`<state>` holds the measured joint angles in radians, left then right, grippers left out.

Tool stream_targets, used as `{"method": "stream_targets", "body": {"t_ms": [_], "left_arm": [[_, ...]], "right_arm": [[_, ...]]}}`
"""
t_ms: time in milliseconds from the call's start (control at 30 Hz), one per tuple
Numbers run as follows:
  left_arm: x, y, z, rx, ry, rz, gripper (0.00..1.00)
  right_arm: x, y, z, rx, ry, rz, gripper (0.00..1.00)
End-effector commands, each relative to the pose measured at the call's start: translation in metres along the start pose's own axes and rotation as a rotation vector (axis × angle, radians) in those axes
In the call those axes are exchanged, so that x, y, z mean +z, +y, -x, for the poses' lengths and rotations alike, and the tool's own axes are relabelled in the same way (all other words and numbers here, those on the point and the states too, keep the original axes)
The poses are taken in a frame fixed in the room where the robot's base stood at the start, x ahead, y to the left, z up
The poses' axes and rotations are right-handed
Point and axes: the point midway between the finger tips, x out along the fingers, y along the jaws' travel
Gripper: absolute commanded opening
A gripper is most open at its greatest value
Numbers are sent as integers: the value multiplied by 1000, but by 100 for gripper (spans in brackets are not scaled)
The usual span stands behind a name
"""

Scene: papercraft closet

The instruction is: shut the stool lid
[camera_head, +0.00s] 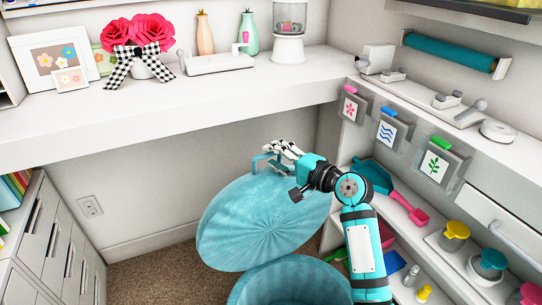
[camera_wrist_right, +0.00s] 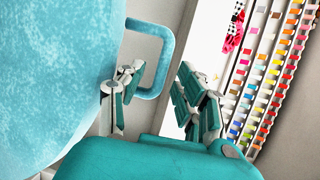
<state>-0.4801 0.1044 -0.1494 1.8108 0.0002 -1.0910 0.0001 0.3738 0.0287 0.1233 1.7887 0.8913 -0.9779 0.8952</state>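The stool lid (camera_head: 250,222) is a teal velvet disc, open and tilted up steeply above the round teal stool (camera_head: 285,282). The stool's open top shows at the bottom of the head view. A teal loop handle (camera_head: 258,162) sits on the lid's upper edge. My right gripper (camera_head: 285,149) is at this handle. In the right wrist view the lid (camera_wrist_right: 50,75) fills the left side, and the handle (camera_wrist_right: 167,45) reaches toward the space between my open fingers (camera_wrist_right: 160,88). One finger overlaps the handle's lower part; contact is unclear. My left gripper is not in view.
A white desk (camera_head: 180,115) with flowers, frames and vases runs behind the lid. White shelves with a dustpan (camera_head: 372,177), a pink scoop (camera_head: 410,208) and cups (camera_head: 455,235) stand close on the right. White drawers (camera_head: 50,240) are at the left. Carpet (camera_head: 165,275) lies clear between.

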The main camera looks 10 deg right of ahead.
Motion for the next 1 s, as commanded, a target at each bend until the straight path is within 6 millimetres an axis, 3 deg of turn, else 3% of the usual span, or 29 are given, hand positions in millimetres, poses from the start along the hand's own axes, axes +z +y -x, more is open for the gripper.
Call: {"method": "stream_targets", "body": {"t_ms": [200, 467, 767, 1000], "left_arm": [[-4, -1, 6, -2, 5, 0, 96], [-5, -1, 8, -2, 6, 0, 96], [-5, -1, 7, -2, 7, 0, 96], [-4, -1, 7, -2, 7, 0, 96]], "right_arm": [[0, 0, -18, -1, 0, 0, 35], [0, 0, -19, 0, 1, 1, 35], [0, 0, -19, 1, 1, 0, 0], [0, 1, -19, 2, 1, 1, 0]]}}
